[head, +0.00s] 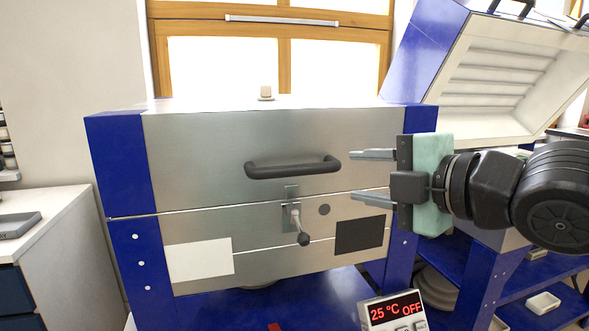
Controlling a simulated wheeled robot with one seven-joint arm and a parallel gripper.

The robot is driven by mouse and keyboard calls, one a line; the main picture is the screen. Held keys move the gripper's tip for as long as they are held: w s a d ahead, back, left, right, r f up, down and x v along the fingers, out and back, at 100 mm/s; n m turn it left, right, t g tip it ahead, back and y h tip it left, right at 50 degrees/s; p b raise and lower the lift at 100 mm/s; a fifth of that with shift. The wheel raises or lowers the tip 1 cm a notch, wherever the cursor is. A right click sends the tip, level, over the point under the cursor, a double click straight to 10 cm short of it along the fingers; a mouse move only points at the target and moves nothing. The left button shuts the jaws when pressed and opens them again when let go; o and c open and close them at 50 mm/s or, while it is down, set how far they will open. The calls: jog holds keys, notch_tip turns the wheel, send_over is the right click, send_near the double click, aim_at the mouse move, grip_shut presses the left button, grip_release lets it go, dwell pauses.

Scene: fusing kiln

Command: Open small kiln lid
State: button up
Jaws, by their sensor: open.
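The small kiln stands in front of me in the head view, with steel front panels and blue corners. Its lid (200,145) is down on the kiln body (270,258), with a thin seam between them. A dark bar handle (292,167) runs across the lid front. Below it is a latch (295,220) with a dark-knobbed lever that points down. My gripper (372,175) is open and empty, to the right of the handle, with its fingers pointing left. Its fingertips are apart from the handle in the picture; the exact depth gap is unclear.
A larger blue kiln with its lid raised (500,70) stands at the right, behind my arm. A controller (393,311) reading 25 °C OFF sits below the kiln's right front. A white cabinet (60,240) stands at the left. The space before the lid's left side looks clear.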

aim_at(301, 170)
jog(key=x, duration=1.5)
jog(key=shift+w+a, duration=0.2)
jog(key=shift+w, duration=0.1)
grip_shut()
